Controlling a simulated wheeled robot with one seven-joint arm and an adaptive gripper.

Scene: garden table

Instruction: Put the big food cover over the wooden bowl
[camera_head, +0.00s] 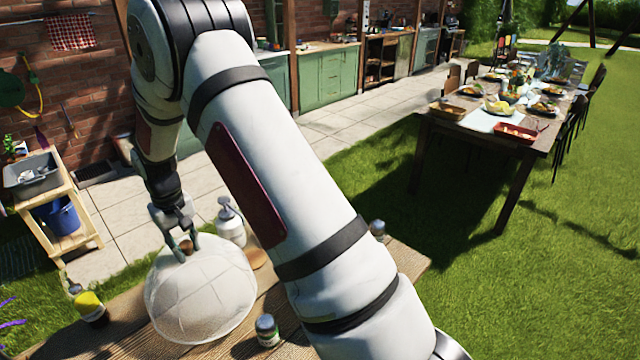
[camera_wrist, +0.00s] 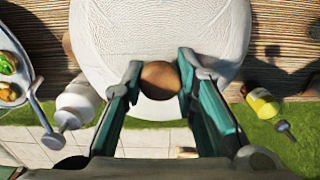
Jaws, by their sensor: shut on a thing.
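The big food cover (camera_head: 205,295) is a white mesh dome with a round wooden knob (camera_wrist: 160,80) on top. My gripper (camera_head: 185,247) is shut on that knob, with one finger on each side of it in the wrist view (camera_wrist: 160,82). The dome (camera_wrist: 160,30) fills the upper middle of the wrist view. I cannot tell whether its rim touches the table. The wooden bowl cannot be made out for certain. A light brown wooden edge (camera_head: 257,258) shows just right of the dome, mostly hidden by it and my arm.
On the wooden table (camera_head: 400,262), a white pump bottle (camera_head: 230,222) stands behind the dome, a yellow-labelled bottle (camera_head: 91,307) left, a small jar (camera_head: 267,330) in front and another (camera_head: 377,230) at right. A plate with food (camera_wrist: 8,75) shows at the wrist view's left.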

